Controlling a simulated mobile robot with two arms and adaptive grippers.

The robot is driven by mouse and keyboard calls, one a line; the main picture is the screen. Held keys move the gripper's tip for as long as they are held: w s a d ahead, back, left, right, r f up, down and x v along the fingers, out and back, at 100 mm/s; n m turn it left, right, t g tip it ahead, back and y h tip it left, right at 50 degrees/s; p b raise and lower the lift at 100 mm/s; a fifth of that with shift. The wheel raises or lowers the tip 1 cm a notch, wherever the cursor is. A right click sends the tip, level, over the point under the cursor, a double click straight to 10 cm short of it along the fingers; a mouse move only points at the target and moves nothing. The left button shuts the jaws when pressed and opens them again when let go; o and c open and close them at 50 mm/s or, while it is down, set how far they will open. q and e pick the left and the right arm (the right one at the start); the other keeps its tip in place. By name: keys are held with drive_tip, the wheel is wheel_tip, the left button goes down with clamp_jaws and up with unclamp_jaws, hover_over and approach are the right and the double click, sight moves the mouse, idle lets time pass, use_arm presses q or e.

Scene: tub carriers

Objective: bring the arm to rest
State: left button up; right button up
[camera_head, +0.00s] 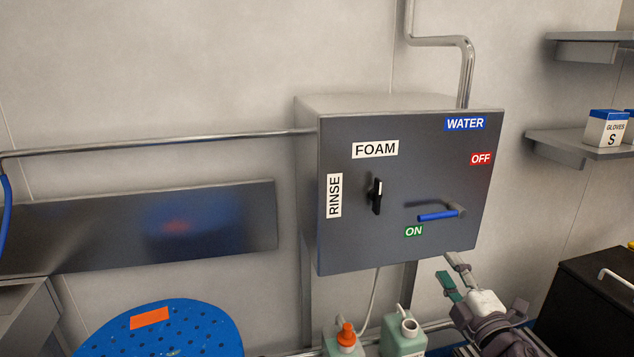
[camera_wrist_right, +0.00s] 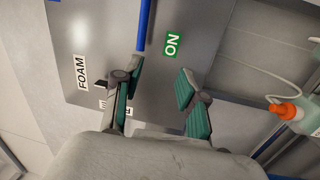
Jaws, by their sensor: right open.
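My right gripper (camera_head: 453,272) is open and empty below the lower right of the grey control box (camera_head: 345,235) in the head view. In the right wrist view its two green-padded fingers (camera_wrist_right: 160,76) stand apart in front of the box face. The blue lever handle (camera_head: 438,215) lies nearly level above the ON label (camera_head: 414,231), clear of the gripper. In the wrist view the blue handle (camera_wrist_right: 145,28) ends just by one fingertip in the picture; the gap in depth is hard to tell. My left gripper is not in view.
A black knob (camera_head: 376,195) sits beside the RINSE label (camera_head: 334,195). An orange-capped bottle (camera_head: 344,343) and a green jug (camera_head: 403,336) stand below the box, left of my right gripper. A black case (camera_head: 590,290) is at the right. A blue perforated seat-like top (camera_head: 185,325) is lower left.

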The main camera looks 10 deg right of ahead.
drive_tip(key=s+a+f+m+g+h, duration=0.2)
drive_tip(key=s+f+m+g, duration=0.2)
drive_tip(key=s+f+m, duration=0.4)
drive_tip(key=s+a+f+m+g+h, duration=0.2)
drive_tip(key=s+f+m+g, duration=0.3)
drive_tip(key=f, duration=0.6)
drive_tip(key=s+a+f+m+g+y, duration=0.1)
drive_tip(key=s+a+f+g, duration=0.25)
drive_tip(key=s, duration=0.65)
drive_tip(key=s+a+f+m+g+y, duration=0.2)
drive_tip(key=s+a+f+g, duration=0.15)
drive_tip(key=s, duration=0.55)
wheel_tip(320, 180, down, 28)
drive_tip(key=s+r+g, duration=0.1)
drive_tip(key=s, duration=0.1)
drive_tip(key=s+d+f+g, duration=0.1)
drive_tip(key=s+d+f, duration=0.2)
drive_tip(key=s+f, duration=1.2)
drive_tip(key=shift+s+f+n+g, duration=0.3)
drive_tip(key=shift+s+n, duration=0.1)
drive_tip(key=shift+s, duration=0.3)
